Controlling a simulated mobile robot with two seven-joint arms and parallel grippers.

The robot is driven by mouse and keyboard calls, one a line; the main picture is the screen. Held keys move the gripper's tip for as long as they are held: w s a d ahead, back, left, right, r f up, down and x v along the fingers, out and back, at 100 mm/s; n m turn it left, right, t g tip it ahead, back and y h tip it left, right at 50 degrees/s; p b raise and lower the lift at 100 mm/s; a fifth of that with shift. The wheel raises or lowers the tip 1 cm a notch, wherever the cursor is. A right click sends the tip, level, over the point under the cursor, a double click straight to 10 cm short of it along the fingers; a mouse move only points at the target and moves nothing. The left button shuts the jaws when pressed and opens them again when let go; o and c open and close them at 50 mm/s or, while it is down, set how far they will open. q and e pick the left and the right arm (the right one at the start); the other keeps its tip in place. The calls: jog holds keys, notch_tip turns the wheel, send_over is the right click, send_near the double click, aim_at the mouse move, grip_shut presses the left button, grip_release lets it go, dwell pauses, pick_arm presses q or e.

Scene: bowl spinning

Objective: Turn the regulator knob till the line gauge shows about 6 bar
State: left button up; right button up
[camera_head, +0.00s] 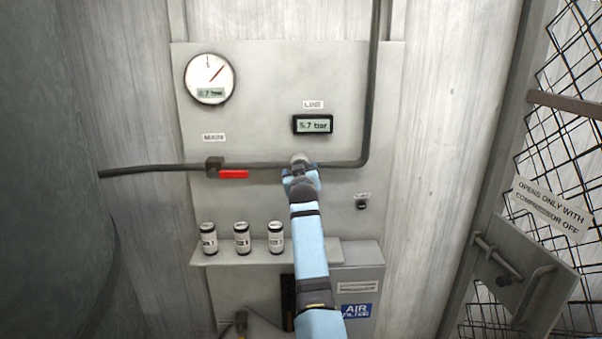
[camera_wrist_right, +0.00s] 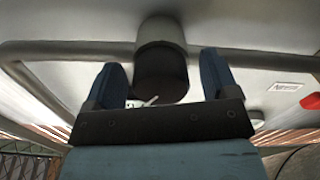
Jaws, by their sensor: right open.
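The line gauge (camera_head: 313,125) is a small dark-framed digital display on the grey panel, and it reads about 5.7 bar. The regulator knob (camera_wrist_right: 160,75) is a dark cylinder below a grey collar in the right wrist view. In the head view my right gripper (camera_head: 300,179) covers most of it, at the pipe below the display. My right gripper is open, with one blue finger on each side of the knob; I cannot tell whether they touch it. My left gripper is not in view.
A round dial (camera_head: 209,78) with a red needle hangs upper left. A red valve handle (camera_head: 234,174) sits on the dark pipe (camera_head: 150,170) to the left. Three cans (camera_head: 242,238) stand on a shelf below. A mesh gate (camera_head: 560,130) is at the right.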

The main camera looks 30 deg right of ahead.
jog(key=shift+s+a+r, duration=0.1)
jog(key=shift+c, duration=1.3)
jog(key=c, duration=0.7)
jog(key=shift+o, duration=0.2)
jog(key=shift+m+b, duration=0.45)
jog(key=shift+m, duration=0.95)
jog(key=o, duration=0.9)
jog(key=shift+s, duration=0.1)
